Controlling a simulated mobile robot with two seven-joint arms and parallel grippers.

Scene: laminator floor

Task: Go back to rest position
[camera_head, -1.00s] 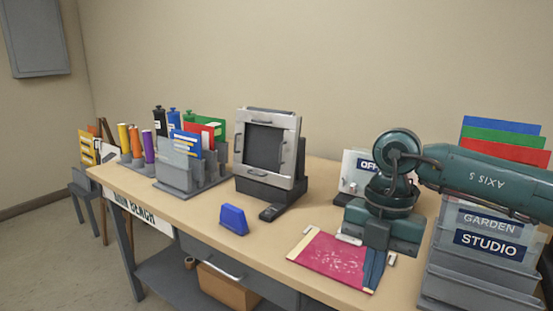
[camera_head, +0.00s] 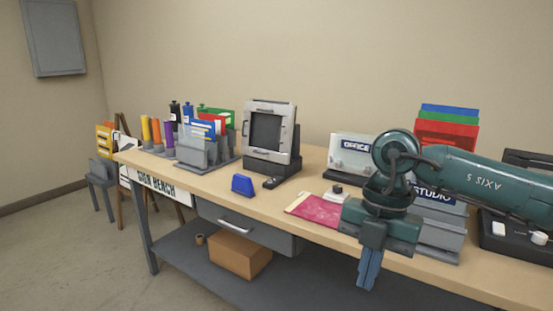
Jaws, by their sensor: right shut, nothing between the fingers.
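My right gripper (camera_head: 370,270) hangs from its teal arm at the right of the head view. Its blue fingers point down in front of the bench's front edge, and they are together with nothing between them. The sign bench (camera_head: 265,205) runs across the view with a wooden top. A dark pink sheet (camera_head: 316,208) with a pale edge lies on it, left of the gripper and partly hidden by it. My left gripper is not in view.
A blue block (camera_head: 242,185), a laminator-like framed device (camera_head: 268,135) and a sorter with coloured cards (camera_head: 205,150) stand on the bench. The OFFICE sign (camera_head: 352,150) and STUDIO rack (camera_head: 445,215) are close to my right arm. A cardboard box (camera_head: 240,256) sits on the lower shelf.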

